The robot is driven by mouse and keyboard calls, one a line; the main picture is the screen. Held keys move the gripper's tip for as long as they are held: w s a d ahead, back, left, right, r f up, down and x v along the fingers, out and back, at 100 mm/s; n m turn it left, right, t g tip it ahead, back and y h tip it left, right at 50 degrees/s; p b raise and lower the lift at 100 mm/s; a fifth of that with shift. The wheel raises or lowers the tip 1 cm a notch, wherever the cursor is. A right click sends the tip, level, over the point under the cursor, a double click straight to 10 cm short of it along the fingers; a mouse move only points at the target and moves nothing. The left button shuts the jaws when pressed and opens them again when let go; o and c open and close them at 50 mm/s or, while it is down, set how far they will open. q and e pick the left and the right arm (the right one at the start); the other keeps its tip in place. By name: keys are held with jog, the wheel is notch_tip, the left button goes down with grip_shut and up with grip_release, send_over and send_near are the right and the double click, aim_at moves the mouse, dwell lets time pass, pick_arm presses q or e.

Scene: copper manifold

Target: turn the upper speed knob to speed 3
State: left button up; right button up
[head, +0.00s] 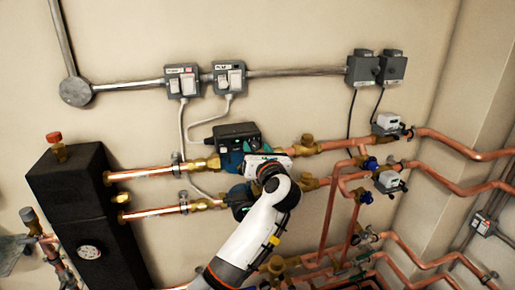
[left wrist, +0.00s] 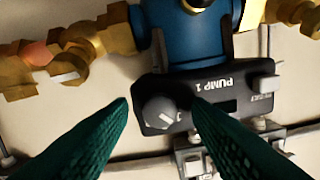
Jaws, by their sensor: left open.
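The upper pump's black control box (head: 236,131), marked PUMP 1, is on the upper copper line in the head view. In the left wrist view the box (left wrist: 222,92) appears upside down, with its round grey speed knob (left wrist: 160,112) at its left end. A pale mark on the knob points toward the lower right of that picture. My left gripper (left wrist: 161,102) is open, its two green fingers on either side of the knob in the picture. I cannot tell whether they touch it. In the head view my left gripper (head: 246,150) hides part of the pump. My right gripper is not in view.
The blue pump body (left wrist: 196,35) and brass fittings (left wrist: 88,45) are close by. A lower pump (head: 240,196) is partly behind my arm. Two switch boxes (head: 182,82) (head: 229,78) are on the wall above. Copper pipes crowd the right side.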

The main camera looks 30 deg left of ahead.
pick_arm(q)
grip_shut()
jog(key=shift+r+m+p, duration=0.15)
jog(key=shift+m+p, duration=0.55)
jog(key=shift+p, duration=0.35)
jog(key=m+p, duration=0.8)
jog(key=p, duration=0.2)
jog(key=shift+m+p, duration=0.3)
jog(key=shift+m, duration=0.1)
jog(key=m+p, duration=0.1)
jog(key=m, duration=0.1)
jog(key=shift+m, duration=0.4)
jog(key=m, duration=0.4)
jog(key=shift+f+m, duration=0.25)
jog(key=shift+m, duration=0.15)
